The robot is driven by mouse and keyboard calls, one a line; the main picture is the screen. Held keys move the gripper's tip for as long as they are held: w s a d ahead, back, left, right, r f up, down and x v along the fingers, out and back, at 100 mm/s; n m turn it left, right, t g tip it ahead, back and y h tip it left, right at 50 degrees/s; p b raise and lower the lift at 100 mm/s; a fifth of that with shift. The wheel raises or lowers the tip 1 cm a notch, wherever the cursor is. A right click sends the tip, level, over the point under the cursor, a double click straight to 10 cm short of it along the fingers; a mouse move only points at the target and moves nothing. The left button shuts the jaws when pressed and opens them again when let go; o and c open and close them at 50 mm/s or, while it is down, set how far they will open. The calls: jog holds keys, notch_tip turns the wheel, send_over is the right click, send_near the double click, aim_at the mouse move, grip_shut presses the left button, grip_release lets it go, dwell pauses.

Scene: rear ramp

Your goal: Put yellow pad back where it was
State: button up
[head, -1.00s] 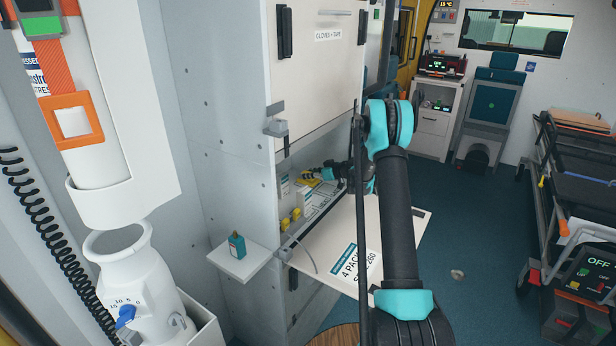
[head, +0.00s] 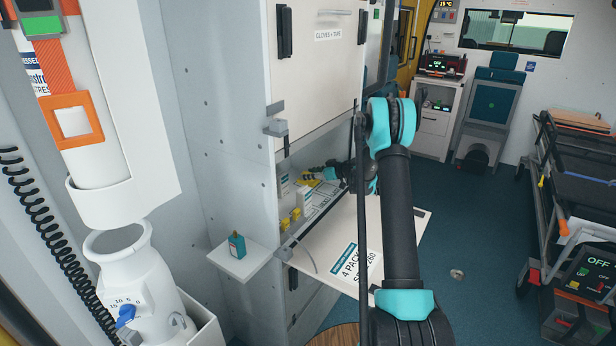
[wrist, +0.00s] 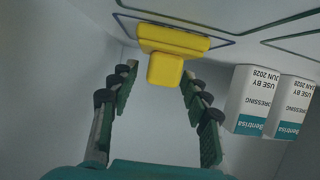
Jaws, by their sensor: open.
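The yellow pad (wrist: 172,52) lies in the compartment, in front of my gripper in the wrist view. It has a wide part and a smaller block facing me. It overlaps the edge of a dark outline (wrist: 122,20) marked on the pale surface. In the head view the pad (head: 309,183) is small and partly hidden by my gripper (head: 313,171). In the wrist view my gripper (wrist: 160,76) is open, its fingers on either side of the pad's near block. A gap shows between the fingers and the pad.
White dressing boxes (wrist: 254,101) stand beside the right finger in the wrist view. Other yellow items (head: 290,219) sit near the compartment's front. The lowered flap (head: 365,240) is below my arm. A small shelf (head: 238,262) holds a teal bottle (head: 236,245).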

jog(key=v, duration=1)
jog(key=shift+s+d+r, duration=0.15)
jog(key=shift+s+d, duration=0.05)
jog(key=shift+s, duration=0.05)
jog(key=s+a+r+m+g+h, duration=0.1)
jog(key=s+a+r+m+h, duration=0.15)
jog(key=s, duration=0.95)
jog(key=s+a+r+m+g+h, duration=0.2)
jog(key=s+m+h, duration=0.1)
jog(key=s, duration=0.9)
jog(key=s+d+f+m+h, duration=0.1)
jog(key=s+d+f, duration=0.1)
jog(key=s, duration=0.6)
jog(key=s+d+f+m+h, duration=0.2)
jog(key=s, duration=0.7)
jog(key=s+d+f+m+h, duration=0.2)
jog(key=s, duration=0.7)
jog(key=shift+s+g, duration=0.1)
jog(key=shift+g, duration=0.3)
jog(key=shift+s+d+f, duration=0.15)
jog(key=shift+s+d, duration=0.05)
